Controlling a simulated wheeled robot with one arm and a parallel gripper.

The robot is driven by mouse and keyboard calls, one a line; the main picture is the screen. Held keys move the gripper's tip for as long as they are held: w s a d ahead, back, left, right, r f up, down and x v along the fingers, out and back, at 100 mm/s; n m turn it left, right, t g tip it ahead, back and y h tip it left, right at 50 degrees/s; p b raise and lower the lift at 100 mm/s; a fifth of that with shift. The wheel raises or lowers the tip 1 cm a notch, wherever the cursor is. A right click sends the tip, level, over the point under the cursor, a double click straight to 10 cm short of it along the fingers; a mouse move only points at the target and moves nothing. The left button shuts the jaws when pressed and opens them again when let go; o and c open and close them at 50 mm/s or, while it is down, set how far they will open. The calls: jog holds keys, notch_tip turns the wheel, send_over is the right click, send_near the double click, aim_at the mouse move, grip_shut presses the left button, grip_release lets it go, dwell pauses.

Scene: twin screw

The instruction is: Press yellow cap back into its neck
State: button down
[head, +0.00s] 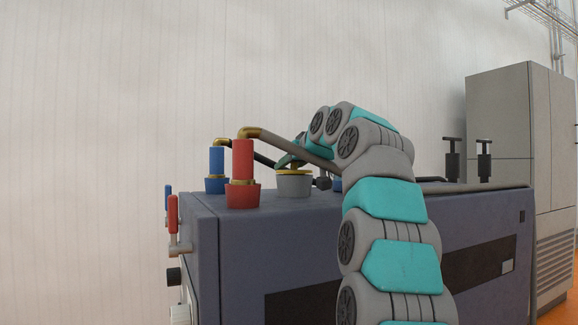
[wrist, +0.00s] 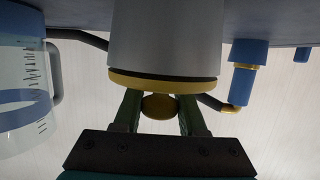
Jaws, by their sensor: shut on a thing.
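The yellow cap (head: 295,171) sits at the top of a grey neck (head: 294,186) on the machine's top. In the wrist view, where the scene appears inverted, the cap (wrist: 160,83) is a wide disc with a round knob, lined up with the grey neck (wrist: 165,40). A thin dark band shows between cap and neck; I cannot tell whether it is a gap or a seal. My gripper (wrist: 158,98) is shut on the cap's knob, a green finger on each side. In the head view my gripper (head: 290,160) is partly hidden by my arm.
A red fitting (head: 242,165) and a blue fitting (head: 216,165) with bent pipes stand left of the neck. The blue one also shows in the wrist view (wrist: 243,80). A clear jug (wrist: 22,80) is at left there. Two dark T-handles (head: 484,158) stand farther right.

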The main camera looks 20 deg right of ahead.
grip_release()
dwell(0.8)
jog(key=shift+r, duration=0.1)
jog(key=shift+r+p, duration=3.45)
